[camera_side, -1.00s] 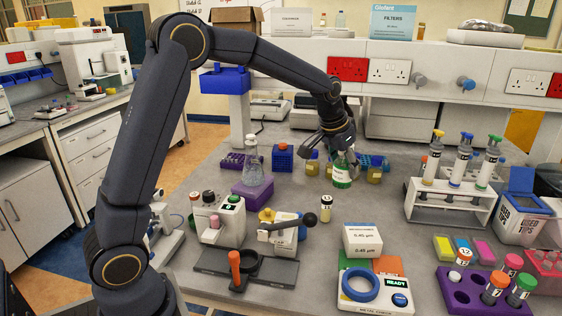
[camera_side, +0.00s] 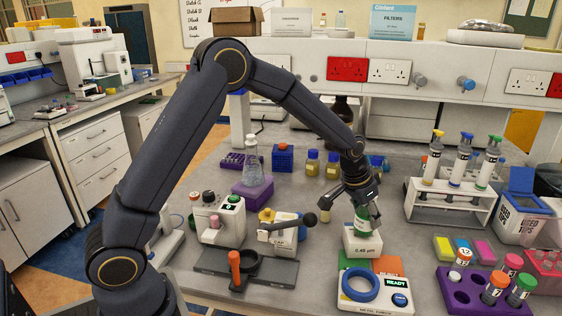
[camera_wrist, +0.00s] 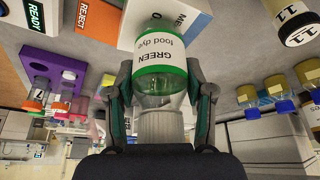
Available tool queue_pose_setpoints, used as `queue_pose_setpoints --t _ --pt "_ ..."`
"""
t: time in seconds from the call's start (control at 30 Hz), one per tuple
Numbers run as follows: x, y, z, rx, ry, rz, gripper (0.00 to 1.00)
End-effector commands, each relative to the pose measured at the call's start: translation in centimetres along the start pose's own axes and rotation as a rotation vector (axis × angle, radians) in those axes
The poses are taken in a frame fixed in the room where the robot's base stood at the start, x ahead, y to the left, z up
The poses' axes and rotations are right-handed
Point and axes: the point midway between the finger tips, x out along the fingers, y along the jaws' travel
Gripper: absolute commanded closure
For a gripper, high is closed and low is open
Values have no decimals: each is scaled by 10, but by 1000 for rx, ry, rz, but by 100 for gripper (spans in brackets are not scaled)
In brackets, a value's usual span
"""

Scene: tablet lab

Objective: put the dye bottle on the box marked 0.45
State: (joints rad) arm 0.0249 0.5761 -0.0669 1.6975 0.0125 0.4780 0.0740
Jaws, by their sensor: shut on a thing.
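The dye bottle (camera_side: 366,222) has a green and white label. In the wrist view the label on the bottle (camera_wrist: 161,68) reads "GREEN food dye". My gripper (camera_side: 361,196) is shut on it, one finger on each side. The box marked 0.45 µm (camera_side: 362,249) is small and white and sits behind the metal check device. The bottle is upright over the top of this box, its lower end at or just above it; I cannot tell whether they touch. Part of the box (camera_wrist: 174,16) shows beyond the bottle in the wrist view.
The metal check device (camera_side: 375,303) with its blue ring stands in front of the box, with an orange pad (camera_side: 388,265) beside it. A capping device (camera_side: 285,238) with a black-knobbed lever is left. A white tube rack (camera_side: 455,210) and purple rack (camera_side: 447,294) are right.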

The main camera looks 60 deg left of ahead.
Motion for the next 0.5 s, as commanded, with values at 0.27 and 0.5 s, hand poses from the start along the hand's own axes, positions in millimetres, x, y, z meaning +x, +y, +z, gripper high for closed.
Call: queue_pose_setpoints --t 0.27,0.5 --pt "1 0 0 0 2 0 90" --pt "2 0 0 0 1 0 27"
